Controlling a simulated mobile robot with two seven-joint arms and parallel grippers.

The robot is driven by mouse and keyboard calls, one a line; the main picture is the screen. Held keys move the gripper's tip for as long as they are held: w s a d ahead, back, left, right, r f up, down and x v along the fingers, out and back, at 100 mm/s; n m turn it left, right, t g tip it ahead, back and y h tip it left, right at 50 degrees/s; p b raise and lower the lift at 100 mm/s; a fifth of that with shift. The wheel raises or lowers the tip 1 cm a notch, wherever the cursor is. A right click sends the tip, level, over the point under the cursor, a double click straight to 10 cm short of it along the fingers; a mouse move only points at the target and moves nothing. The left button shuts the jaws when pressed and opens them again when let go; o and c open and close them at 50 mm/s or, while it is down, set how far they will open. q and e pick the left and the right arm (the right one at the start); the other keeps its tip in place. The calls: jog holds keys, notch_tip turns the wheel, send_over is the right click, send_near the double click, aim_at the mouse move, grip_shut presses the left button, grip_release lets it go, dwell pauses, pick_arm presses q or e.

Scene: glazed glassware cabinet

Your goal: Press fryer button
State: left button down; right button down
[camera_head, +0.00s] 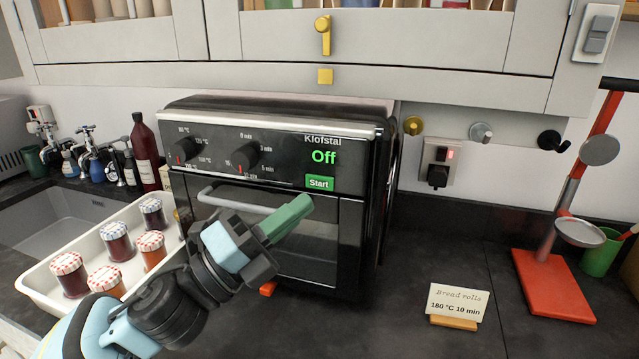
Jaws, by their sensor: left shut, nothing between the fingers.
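The fryer (352,212) is a black, oven-like box on the dark counter, marked "Klofstal". Its display (324,157) reads "Off" in green. A green "Start" button (319,183) sits just below the display. Two dark knobs with red pointers, a left knob (187,149) and a right knob (246,154), are on its panel. My left gripper (303,204) has green fingertips and is shut and empty. It is in front of the fryer door, below and slightly left of the Start button in the picture. I cannot tell whether it touches the fryer. My right gripper is not in view.
A white tray (32,277) with several jam jars stands at the left by the sink (50,215). A card (458,303) reading "Bread rolls 180 °C 10 min" stands at the front right. A red stand (552,285) is at far right. Glazed cabinets (420,50) hang above.

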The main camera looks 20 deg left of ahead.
aim_at(337, 172)
pick_arm(q)
jog(key=w, duration=0.3)
jog(key=shift+w+d, duration=0.1)
jog(key=shift+w, duration=0.2)
dwell(0.6)
dwell(1.2)
jog(key=shift+w, duration=0.15)
jog(key=shift+w, duration=0.3)
